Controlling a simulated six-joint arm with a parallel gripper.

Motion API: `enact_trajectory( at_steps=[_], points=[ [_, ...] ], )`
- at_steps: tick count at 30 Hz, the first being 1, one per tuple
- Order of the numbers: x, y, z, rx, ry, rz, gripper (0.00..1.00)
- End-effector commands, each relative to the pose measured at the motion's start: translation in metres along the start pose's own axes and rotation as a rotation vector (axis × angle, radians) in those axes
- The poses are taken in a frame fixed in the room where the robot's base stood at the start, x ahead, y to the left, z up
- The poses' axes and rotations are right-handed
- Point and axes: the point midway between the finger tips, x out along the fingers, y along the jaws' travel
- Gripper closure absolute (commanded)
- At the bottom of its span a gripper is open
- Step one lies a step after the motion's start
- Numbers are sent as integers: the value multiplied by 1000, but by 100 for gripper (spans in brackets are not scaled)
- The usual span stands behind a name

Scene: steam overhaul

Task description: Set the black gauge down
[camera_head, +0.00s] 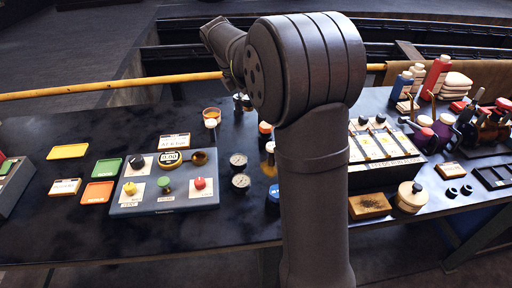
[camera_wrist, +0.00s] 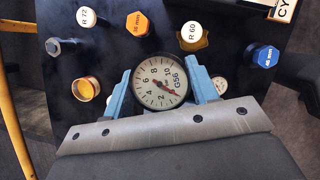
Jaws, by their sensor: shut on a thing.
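The black gauge (camera_wrist: 161,82) has a round cream face with a red needle and the label G56. It fills the middle of the wrist view, face toward the camera. My gripper (camera_wrist: 160,88) is shut on it, with one blue finger on each side of the rim. The dark table (camera_wrist: 115,65) shows around and beyond it. I cannot tell whether the gauge's base touches the table. In the head view my arm blocks a clear sight of the gripper and the held gauge. Two pale-faced gauges (camera_head: 238,160) (camera_head: 240,182) stand on the table there.
Near the gauge stand an orange hex piece (camera_wrist: 138,24), a blue one (camera_wrist: 263,56), a brass cup (camera_wrist: 87,89), a white R 72 cap (camera_wrist: 86,16) and an R 60 piece (camera_wrist: 192,34). A control panel (camera_head: 130,207) lies left. Bare table shows along its front left.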

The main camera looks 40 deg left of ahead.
Motion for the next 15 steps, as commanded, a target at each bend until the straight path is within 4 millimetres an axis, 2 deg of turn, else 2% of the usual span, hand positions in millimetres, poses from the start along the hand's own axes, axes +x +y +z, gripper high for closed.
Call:
enact_trajectory(
  at_steps=[1, 9, 15],
  points=[
    [14, -1, -6, -2, 1, -5, 78],
    [83, -1, -34, 0, 1, -4, 78],
    [114, 0, -47, 1, 0, -3, 78]
  ],
)
